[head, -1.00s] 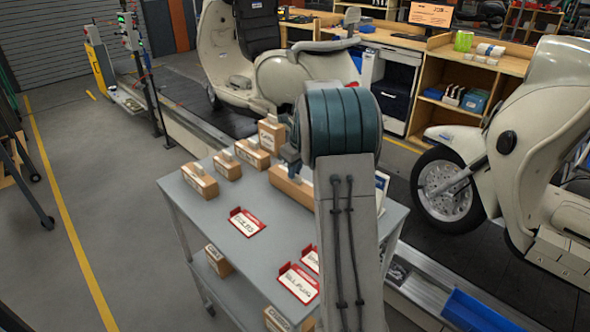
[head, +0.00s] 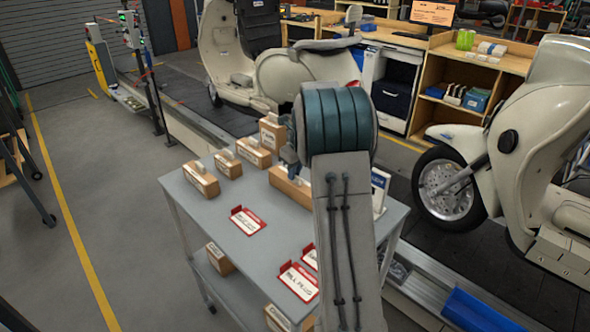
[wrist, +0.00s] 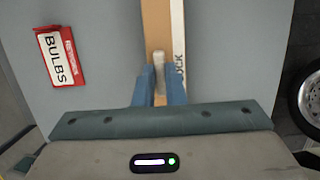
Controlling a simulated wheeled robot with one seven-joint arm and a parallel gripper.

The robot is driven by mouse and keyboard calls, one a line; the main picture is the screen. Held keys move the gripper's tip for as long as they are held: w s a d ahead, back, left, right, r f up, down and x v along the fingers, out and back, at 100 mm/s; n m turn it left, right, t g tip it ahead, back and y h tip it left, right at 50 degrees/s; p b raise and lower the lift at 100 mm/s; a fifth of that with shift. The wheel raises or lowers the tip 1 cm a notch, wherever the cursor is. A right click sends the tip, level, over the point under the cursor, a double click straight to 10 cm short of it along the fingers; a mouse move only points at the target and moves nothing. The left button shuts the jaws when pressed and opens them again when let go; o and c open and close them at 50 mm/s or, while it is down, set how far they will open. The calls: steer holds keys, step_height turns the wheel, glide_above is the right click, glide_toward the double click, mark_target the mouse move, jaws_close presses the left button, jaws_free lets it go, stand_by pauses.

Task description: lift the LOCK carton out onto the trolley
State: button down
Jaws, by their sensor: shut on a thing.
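The LOCK carton is a long brown box (wrist: 157,28) with a white label side (wrist: 179,40), on which the end of the word "LOCK" shows in the wrist view. My gripper (wrist: 159,75) has its blue fingers shut on the pale tab on top of this carton. In the head view a long brown carton (head: 288,187) shows beside my arm, over the far part of the grey trolley top (head: 225,265). My arm hides its right part and most of my gripper. I cannot tell whether the carton touches the trolley top.
Several smaller tabbed cartons stand along the trolley's far-left edge, one (head: 201,180) at the corner. Red-edged label holders (head: 247,220) lie on the trolley, one reading BULBS (wrist: 62,57) in the wrist view. A cream scooter (head: 500,165) stands at the right.

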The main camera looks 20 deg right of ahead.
stand_by(0.3)
steer(key=c, duration=1.4)
jaws_free()
steer(key=shift+c, duration=0.2)
steer(key=v, duration=1.3)
steer(key=shift+s+r+b, duration=0.2)
steer(key=shift+r+b, duration=0.15)
